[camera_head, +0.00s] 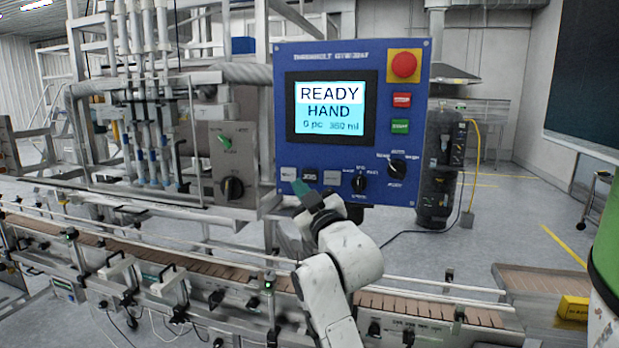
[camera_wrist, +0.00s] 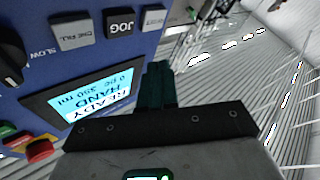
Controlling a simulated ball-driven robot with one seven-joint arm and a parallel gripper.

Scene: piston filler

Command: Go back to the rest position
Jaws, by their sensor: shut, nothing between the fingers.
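My gripper (camera_head: 303,188) is in front of the lower left of a blue control panel (camera_head: 428,120), near its JOG button (camera_head: 310,176). Its dark green fingers are together and hold nothing. In the wrist view the shut fingers (camera_wrist: 158,80) stand beside the panel (camera_wrist: 95,55), which appears upside down, with the JOG button (camera_wrist: 121,22) to their upper left. The fingers appear apart from the button, but the exact gap cannot be told. The panel's screen (camera_head: 332,107) reads READY, HAND, 0 pc, 350 ml.
A conveyor (camera_head: 200,268) with metal rails runs below and behind my arm. A small grey box with a knob (camera_head: 228,165) and filler tubes stand left of the panel. A red emergency button (camera_head: 404,66) is at the panel's upper right. Open floor (camera_head: 520,225) lies to the right.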

